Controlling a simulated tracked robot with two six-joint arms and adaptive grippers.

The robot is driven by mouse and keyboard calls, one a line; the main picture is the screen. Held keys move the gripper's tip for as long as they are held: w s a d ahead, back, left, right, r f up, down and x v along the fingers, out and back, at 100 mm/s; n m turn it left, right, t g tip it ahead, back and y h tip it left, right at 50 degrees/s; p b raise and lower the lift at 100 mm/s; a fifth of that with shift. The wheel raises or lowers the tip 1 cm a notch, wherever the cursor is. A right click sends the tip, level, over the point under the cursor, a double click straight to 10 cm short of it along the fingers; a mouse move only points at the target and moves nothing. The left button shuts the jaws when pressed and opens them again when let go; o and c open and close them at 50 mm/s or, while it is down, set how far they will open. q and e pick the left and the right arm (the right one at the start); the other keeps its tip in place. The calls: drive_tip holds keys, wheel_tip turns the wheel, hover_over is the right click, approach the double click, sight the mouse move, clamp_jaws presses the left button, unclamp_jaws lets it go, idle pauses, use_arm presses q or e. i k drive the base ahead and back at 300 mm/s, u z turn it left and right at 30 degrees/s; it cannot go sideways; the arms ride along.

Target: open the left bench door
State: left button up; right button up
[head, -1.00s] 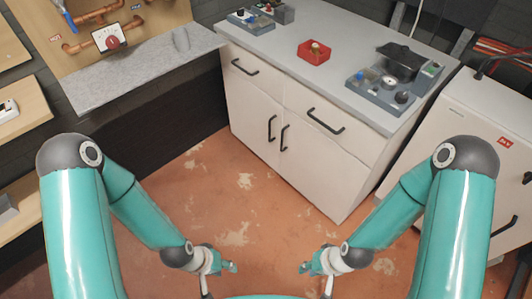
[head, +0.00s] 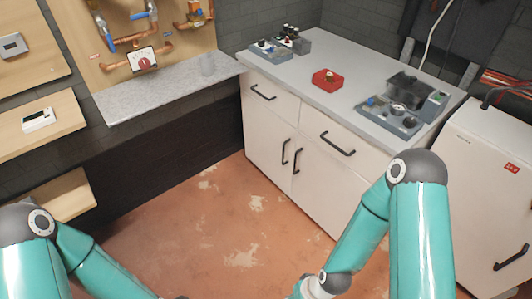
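The white bench (head: 315,205) stands ahead with two doors under two drawers. The left bench door (head: 263,130) is shut, with a black vertical handle (head: 285,151) near its right edge. The right bench door (head: 330,195) is also shut, and its handle (head: 297,160) is beside the first. My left arm runs out of the bottom edge at the left, and its gripper is cut off. My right arm comes in from the lower right, in front of the bench's right part. Its wrist is at the bottom edge and its fingers are out of view. Neither arm touches the bench.
A white appliance (head: 495,175) is at the right. A grey ledge (head: 165,88) under a pipe panel is at the left. The brown floor (head: 225,225) before the doors is clear.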

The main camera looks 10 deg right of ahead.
sight(270, 141)
drive_tip(key=u, duration=0.1)
drive_tip(key=i, duration=1)
drive_tip(key=z, duration=0.05)
